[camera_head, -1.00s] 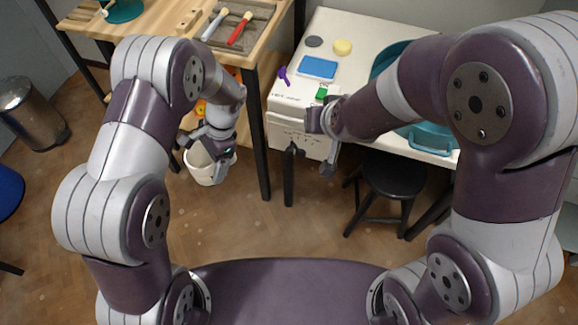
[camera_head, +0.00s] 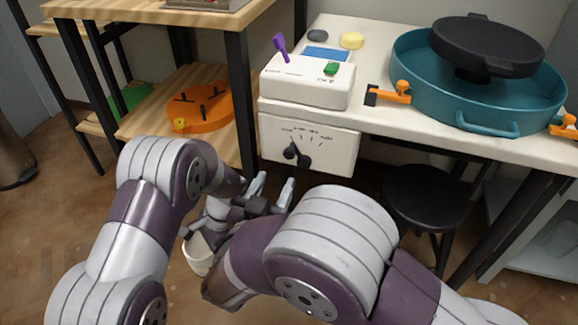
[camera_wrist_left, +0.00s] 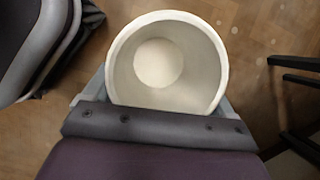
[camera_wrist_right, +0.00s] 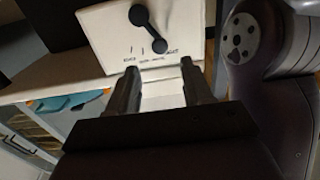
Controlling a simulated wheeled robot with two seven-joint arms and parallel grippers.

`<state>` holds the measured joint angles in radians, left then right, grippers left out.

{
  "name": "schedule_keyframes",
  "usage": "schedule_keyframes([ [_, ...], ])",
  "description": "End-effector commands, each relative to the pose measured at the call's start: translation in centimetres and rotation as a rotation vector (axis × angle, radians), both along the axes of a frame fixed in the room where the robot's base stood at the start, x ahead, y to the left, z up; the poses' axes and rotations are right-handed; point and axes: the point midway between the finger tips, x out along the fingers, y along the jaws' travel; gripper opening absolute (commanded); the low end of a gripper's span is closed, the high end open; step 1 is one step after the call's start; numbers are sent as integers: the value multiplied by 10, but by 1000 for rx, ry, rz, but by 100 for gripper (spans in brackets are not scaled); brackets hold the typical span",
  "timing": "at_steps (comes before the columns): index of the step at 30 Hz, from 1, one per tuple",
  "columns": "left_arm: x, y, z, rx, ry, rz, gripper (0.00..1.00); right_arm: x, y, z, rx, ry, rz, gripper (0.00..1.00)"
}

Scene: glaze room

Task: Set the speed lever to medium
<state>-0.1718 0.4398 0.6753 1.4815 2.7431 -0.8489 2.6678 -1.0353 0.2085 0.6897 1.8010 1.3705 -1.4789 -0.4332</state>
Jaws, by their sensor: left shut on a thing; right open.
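The speed lever (camera_head: 297,156) is a black lever with round ends on a white panel (camera_head: 340,153) below the table top. It leans up and left in the head view, toward the leftmost marks of the scale; the labels are too small to read. The right wrist view shows the lever (camera_wrist_right: 149,30) upside down, beyond the fingertips. My right gripper (camera_head: 272,190) is open and empty, below and left of the lever, not touching it. My left gripper is shut on a white bucket (camera_head: 197,254), whose rim and inside fill the left wrist view (camera_wrist_left: 210,60).
Above the panel stands a white box (camera_head: 305,88) with a purple lever (camera_head: 280,46) and a green switch (camera_head: 331,69). A teal basin (camera_head: 400,75) with a black wheel head (camera_head: 487,45) is at right. A black stool (camera_head: 425,195) stands below. A wooden shelf (camera_head: 180,100) is at left.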

Motion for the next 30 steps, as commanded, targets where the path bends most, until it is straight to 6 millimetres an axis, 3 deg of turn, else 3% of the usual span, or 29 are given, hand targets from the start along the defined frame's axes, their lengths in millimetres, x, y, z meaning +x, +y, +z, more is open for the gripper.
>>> schedule_keyframes([
  [6,0,0,-28,0,0,0,44,54,-19,-5,4,-1,-5,50],
  [12,0,0,-39,0,0,0,44,83,-28,-2,1,1,-1,50],
  [25,0,0,-41,0,0,0,44,94,-31,1,1,2,2,50],
  [26,0,0,-41,0,0,0,44,94,-31,1,1,2,2,44],
  [30,0,0,-41,0,0,0,44,94,-31,1,1,2,3,0],
])
